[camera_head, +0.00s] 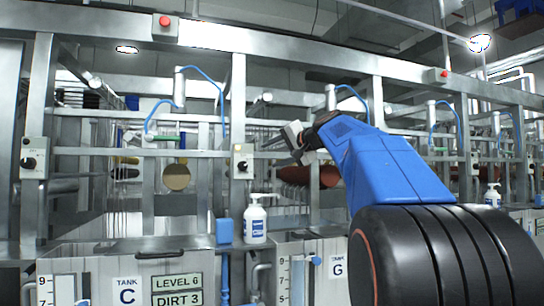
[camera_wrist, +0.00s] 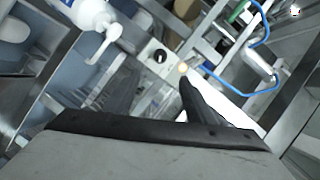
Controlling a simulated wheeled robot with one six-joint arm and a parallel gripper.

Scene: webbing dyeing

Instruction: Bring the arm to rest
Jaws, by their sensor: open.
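My gripper (camera_head: 298,142) is at the end of my blue arm, raised in front of the metal frame of the dyeing line. It is open, and nothing shows between its fingers. In the wrist view one dark finger reaches up near the middle; the other finger is hard to make out. The gripper appears apart from the pump bottle and the control box around it.
A white pump bottle (camera_head: 255,222) stands by a blue container (camera_head: 224,231); a pump bottle (camera_wrist: 92,14) also shows in the wrist view. A control box (camera_head: 242,162) is on a post. Tank C (camera_head: 128,291) and tank G (camera_head: 337,267) are below. Blue hoses hang overhead.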

